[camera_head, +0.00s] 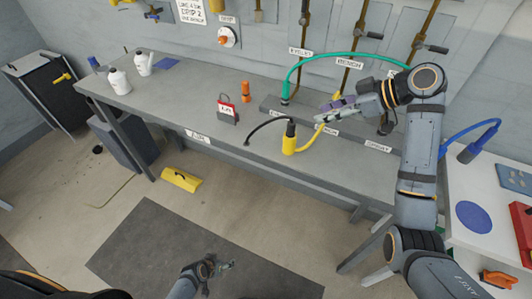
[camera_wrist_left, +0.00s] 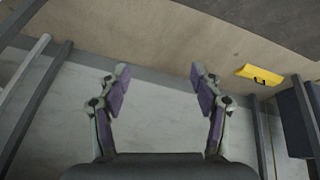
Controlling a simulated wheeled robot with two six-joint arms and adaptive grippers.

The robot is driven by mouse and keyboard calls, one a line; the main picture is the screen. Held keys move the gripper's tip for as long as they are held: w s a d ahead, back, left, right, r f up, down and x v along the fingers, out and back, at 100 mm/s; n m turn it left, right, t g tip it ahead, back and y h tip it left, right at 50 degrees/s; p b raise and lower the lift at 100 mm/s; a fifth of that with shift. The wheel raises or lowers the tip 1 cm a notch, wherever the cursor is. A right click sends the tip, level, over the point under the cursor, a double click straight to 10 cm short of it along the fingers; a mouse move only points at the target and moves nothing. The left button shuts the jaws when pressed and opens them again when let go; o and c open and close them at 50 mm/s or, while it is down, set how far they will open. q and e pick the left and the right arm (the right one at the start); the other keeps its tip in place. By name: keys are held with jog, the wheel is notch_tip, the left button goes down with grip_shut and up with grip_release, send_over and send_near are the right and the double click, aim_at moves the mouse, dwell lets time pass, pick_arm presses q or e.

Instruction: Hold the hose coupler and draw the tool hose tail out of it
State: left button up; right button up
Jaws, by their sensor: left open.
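On the bench a yellow cylinder (camera_head: 289,146) stands upright with a black fitting (camera_head: 291,127) in its top; which part is the coupler I cannot tell for sure. A black hose (camera_head: 265,127) arches left from the fitting down to the bench top. A yellow hose (camera_head: 312,138) runs from the cylinder's right side up toward my right gripper (camera_head: 324,115). That gripper is at the yellow hose's upper end, right of the cylinder; whether it grips anything is unclear. My left gripper (camera_head: 226,266) is low over the floor, open and empty, also seen in the left wrist view (camera_wrist_left: 160,82).
A green hose (camera_head: 325,55) arches behind my right gripper. A red-and-white tag block (camera_head: 227,110) and an orange bottle (camera_head: 246,92) stand left of the cylinder. A blue hose (camera_head: 468,130) is at the right table. A yellow object (camera_head: 181,179) lies on the floor.

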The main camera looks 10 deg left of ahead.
pick_arm(q)
jog(key=w+d+r+t+h, duration=0.2)
jog(key=w+d+r, duration=0.2)
jog(key=w+r, duration=0.45)
jog(key=m+t+h, duration=0.6)
jog(key=m+h, duration=0.1)
jog(key=h, duration=0.2)
send_near(285, 144)
jog(key=r, duration=0.1)
jog(key=w+d, duration=0.2)
jog(key=w, duration=0.1)
jog(key=w+d+m, duration=0.1)
jog(key=w+d, duration=0.2)
jog(key=w+d+m, duration=0.1)
jog(key=w+d, duration=0.2)
jog(key=shift+d+f, duration=0.25)
jog(key=shift+f, duration=0.15)
jog(key=c, duration=1.3)
